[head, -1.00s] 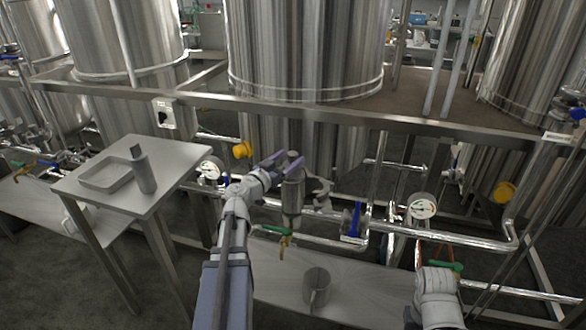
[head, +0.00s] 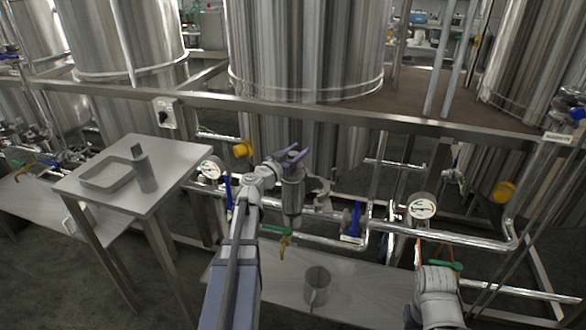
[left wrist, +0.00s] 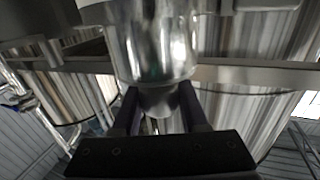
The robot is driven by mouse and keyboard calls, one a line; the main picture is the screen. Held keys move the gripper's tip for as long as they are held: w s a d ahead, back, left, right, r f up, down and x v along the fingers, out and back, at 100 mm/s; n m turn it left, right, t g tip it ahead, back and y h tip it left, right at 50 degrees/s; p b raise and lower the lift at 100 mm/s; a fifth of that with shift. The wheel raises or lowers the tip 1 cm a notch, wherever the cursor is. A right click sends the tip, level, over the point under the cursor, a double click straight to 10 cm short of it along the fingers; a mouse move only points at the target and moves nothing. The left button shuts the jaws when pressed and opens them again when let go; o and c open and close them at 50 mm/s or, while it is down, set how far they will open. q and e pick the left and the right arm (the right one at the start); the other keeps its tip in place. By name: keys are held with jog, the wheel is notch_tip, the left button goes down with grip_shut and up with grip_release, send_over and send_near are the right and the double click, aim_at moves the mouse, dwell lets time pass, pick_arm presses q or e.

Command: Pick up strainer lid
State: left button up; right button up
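The strainer (head: 292,198) is an upright metal cylinder on the pipework in the middle of the head view. Its lid is at the top, mostly hidden by my gripper there. My left gripper (head: 291,156) is at the strainer's top, its two purple fingers spread. In the left wrist view, the fingers (left wrist: 158,108) stand on either side of a grey round part (left wrist: 158,101), which looks like the lid, beside a shiny cylinder (left wrist: 150,45). The fingers look open; I cannot tell whether they touch it. My right gripper does not show; only its arm is at lower right.
A steel side table (head: 180,183) at left holds a shallow tray (head: 97,184) and a grey bottle-like object (head: 145,173). A metal mug (head: 317,287) stands on the low bench (head: 370,300). Pipes, a gauge (head: 422,207) and a blue valve handle (head: 356,218) crowd the strainer's right.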

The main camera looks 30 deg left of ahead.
pick_arm(q)
grip_shut()
jog(key=shift+r, duration=0.2)
dwell(0.5)
notch_tip(320, 180, up, 18)
jog(key=p, duration=1.8)
jog(key=shift+f, duration=0.2)
